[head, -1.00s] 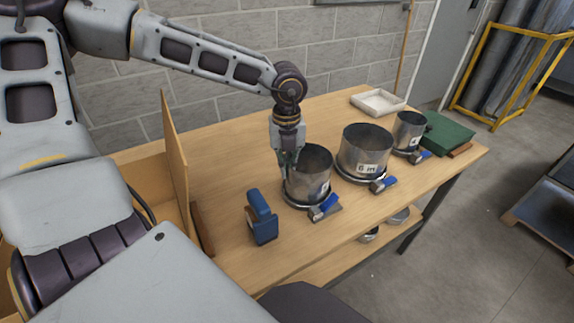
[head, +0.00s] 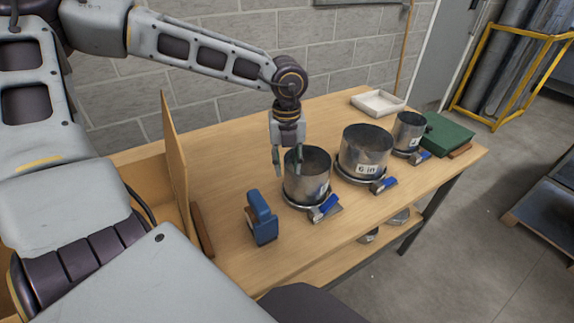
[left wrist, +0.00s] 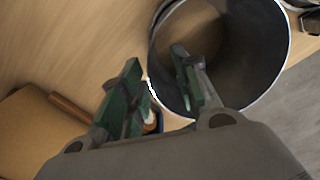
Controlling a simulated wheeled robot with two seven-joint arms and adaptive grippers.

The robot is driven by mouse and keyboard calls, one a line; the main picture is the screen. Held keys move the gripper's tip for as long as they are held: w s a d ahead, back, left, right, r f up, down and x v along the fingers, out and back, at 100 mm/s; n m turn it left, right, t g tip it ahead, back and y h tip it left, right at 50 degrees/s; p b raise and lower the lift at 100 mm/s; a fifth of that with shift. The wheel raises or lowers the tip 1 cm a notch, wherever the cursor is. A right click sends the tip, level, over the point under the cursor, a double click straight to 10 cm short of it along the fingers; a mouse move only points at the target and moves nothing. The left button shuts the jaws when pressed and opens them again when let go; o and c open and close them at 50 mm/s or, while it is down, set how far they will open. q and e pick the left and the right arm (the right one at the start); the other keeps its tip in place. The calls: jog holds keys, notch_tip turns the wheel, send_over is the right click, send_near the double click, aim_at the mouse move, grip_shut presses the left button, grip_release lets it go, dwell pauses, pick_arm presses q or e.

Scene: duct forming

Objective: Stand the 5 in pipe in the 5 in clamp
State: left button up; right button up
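The nearest metal pipe (head: 308,181) stands upright within the ring of the nearest clamp (head: 325,209), which has a blue handle; its label is too small to read surely. It is likely the 5 in pipe, beside the one marked 6 in. My left gripper (head: 287,163) is open at this pipe's left rim, one finger outside and one over or inside the opening. The left wrist view shows the spread green-padded fingers (left wrist: 155,90) with the pipe wall (left wrist: 153,72) between them. My right gripper is not in view.
The 6 in pipe (head: 364,152) and a smaller pipe (head: 408,132) stand in clamps to the right. A blue tool (head: 262,218) stands left of the nearest clamp. A white tray (head: 378,102) and green box (head: 448,134) sit farther back. An upright wooden panel (head: 175,150) is at left.

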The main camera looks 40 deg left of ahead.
pick_arm(q)
notch_tip(320, 180, up, 11)
dwell(0.6)
jog(key=shift+f, duration=0.15)
dwell(0.8)
